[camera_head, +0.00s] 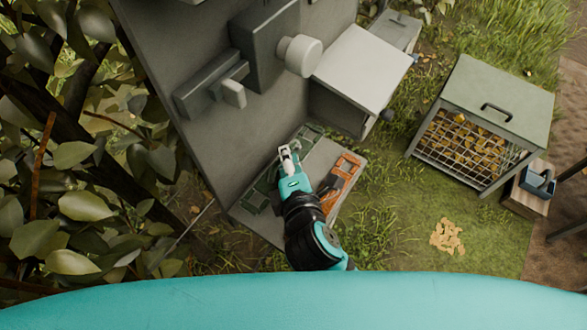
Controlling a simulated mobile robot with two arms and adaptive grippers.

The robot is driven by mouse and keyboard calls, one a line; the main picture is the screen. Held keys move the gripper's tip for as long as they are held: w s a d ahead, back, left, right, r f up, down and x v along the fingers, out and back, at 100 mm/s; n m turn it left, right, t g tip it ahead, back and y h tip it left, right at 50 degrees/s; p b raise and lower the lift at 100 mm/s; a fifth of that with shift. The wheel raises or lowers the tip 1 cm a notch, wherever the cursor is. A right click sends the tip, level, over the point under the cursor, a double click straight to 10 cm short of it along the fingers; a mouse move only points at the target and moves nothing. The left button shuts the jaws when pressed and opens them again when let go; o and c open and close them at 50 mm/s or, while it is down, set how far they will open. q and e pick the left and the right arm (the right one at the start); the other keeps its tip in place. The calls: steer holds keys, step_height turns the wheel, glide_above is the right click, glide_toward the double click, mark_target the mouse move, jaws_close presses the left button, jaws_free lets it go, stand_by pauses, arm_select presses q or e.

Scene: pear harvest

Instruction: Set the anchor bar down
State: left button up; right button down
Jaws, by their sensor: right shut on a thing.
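My right gripper (287,156) is low over a grey shelf (322,178) at the foot of a tall grey panel. Its teal and black wrist comes up from the lower middle. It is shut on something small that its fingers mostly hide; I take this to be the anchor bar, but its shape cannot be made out. Dark green frames or holders (262,192) lie on the shelf left of and behind the gripper. Whether the held thing touches the shelf or a holder cannot be told. My left gripper is not in view.
An orange slotted piece (341,182) lies close on the gripper's right. The grey panel (192,135) with boxes and knobs rises behind. A white-topped box (362,68) and a mesh-fronted green bin (497,100) stand on the right. Leafy branches (85,205) crowd the left.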

steer(key=shift+f, duration=2.4)
steer(key=c, duration=1.7)
jaws_free()
steer(key=shift+d, duration=0.1)
steer(key=o, duration=0.4)
steer(key=shift+w, duration=0.1)
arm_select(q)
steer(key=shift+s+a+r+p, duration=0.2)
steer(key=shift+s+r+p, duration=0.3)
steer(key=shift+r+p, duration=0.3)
arm_select(e)
steer(key=v, duration=1.2)
